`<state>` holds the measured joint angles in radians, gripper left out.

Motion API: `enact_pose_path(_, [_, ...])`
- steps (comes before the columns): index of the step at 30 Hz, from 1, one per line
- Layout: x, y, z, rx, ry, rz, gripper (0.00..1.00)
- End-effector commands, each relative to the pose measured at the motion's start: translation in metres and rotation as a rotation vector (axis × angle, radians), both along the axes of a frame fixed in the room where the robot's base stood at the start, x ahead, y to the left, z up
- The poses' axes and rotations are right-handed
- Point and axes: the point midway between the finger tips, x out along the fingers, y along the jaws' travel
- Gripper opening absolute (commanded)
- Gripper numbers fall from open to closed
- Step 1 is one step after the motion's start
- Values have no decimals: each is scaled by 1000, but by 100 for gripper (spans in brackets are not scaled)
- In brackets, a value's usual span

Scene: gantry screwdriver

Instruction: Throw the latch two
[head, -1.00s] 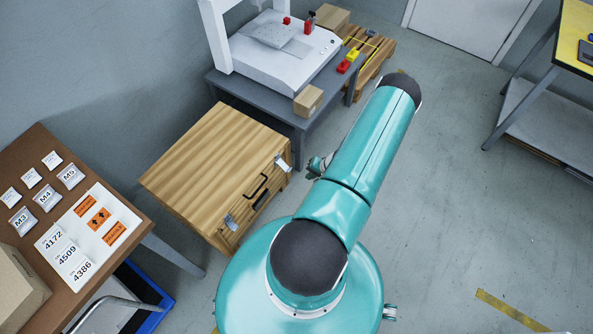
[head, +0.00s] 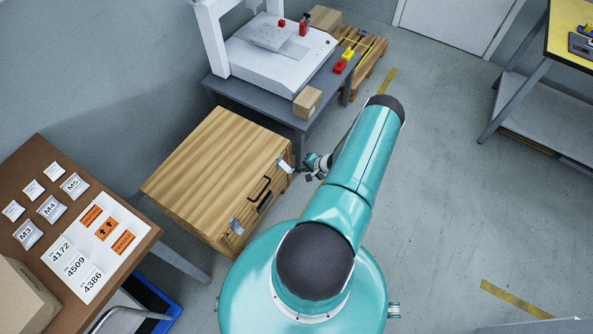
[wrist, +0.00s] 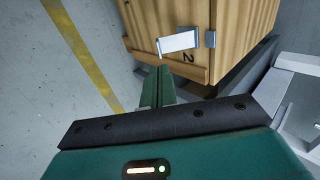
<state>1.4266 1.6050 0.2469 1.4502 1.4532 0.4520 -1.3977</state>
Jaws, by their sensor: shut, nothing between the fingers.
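A wooden crate (head: 205,165) stands on the floor, with a dark handle on its front. Latch two (wrist: 179,42) is a bright metal plate beside a small grey catch, with a black "2" printed on the wood below it. In the head view the latch (head: 285,165) is at the crate's far right front corner. My gripper (wrist: 163,70) is shut and empty in the wrist view, its tips just below the latch plate's left end; I cannot tell whether they touch. In the head view my gripper (head: 312,165) is partly hidden by my arm, just right of the latch.
A second latch (head: 237,226) is at the crate's near front corner. A grey table (head: 290,117) with a white gantry machine (head: 285,60) stands behind the crate. A brown table (head: 40,150) with bags and labels is at left. The floor at right is mostly open.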

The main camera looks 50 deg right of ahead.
Motion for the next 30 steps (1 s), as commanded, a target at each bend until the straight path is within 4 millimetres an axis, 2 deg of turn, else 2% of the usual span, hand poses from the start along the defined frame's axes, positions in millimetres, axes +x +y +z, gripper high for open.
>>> enact_pose_path(4, [19,4,-24,1,1,0,0])
enact_pose_path(10, [37,6,-45,-1,1,-1,0])
enact_pose_path(16, [42,6,-51,0,1,-4,0])
enact_pose_path(30, [39,5,-52,0,1,-4,0])
